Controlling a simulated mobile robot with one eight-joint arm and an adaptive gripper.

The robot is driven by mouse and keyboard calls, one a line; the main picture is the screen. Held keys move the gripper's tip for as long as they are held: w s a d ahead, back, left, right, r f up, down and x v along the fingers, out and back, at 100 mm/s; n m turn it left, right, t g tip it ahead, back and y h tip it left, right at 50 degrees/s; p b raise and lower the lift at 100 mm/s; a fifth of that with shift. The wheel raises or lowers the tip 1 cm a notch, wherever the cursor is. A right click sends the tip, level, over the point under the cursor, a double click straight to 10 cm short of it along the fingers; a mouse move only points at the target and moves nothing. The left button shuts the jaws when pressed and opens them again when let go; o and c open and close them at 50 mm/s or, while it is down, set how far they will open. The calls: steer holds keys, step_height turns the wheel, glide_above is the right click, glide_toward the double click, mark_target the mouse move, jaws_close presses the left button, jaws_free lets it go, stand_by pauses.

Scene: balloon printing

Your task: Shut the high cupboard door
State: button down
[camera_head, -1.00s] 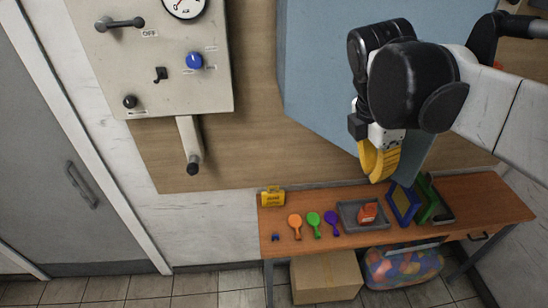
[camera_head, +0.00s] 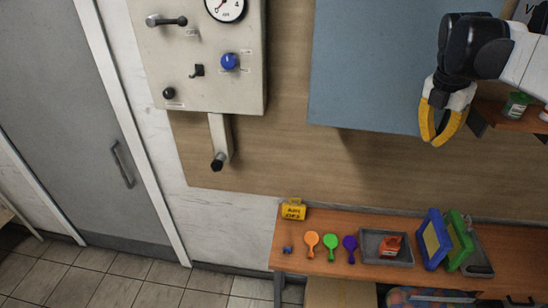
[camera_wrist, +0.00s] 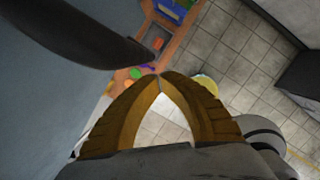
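The high cupboard door is a blue-grey panel (camera_head: 385,65) at the upper middle of the head view. It stands open, left of a shelf (camera_head: 515,122) holding small jars. My gripper (camera_head: 433,143) has yellow fingers and is in front of the door's lower right part. In the wrist view its fingertips (camera_wrist: 160,77) meet with nothing between them. A blue-grey surface (camera_wrist: 35,100), likely the door, fills the left of that view. I cannot tell whether the gripper touches the door. A dark shape crosses the upper left of the wrist view.
Below is a wooden table (camera_head: 340,225) with a yellow block (camera_head: 293,209), coloured paddles, a grey tray (camera_head: 370,255) and blue and green frames (camera_head: 433,240). A control panel (camera_head: 200,60) with a lever is at left. Tiled floor shows at lower left.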

steer(key=shift+w+d, duration=0.35)
steer(key=shift+w, duration=0.4)
steer(key=shift+w+d, duration=0.3)
steer(key=shift+w, duration=0.4)
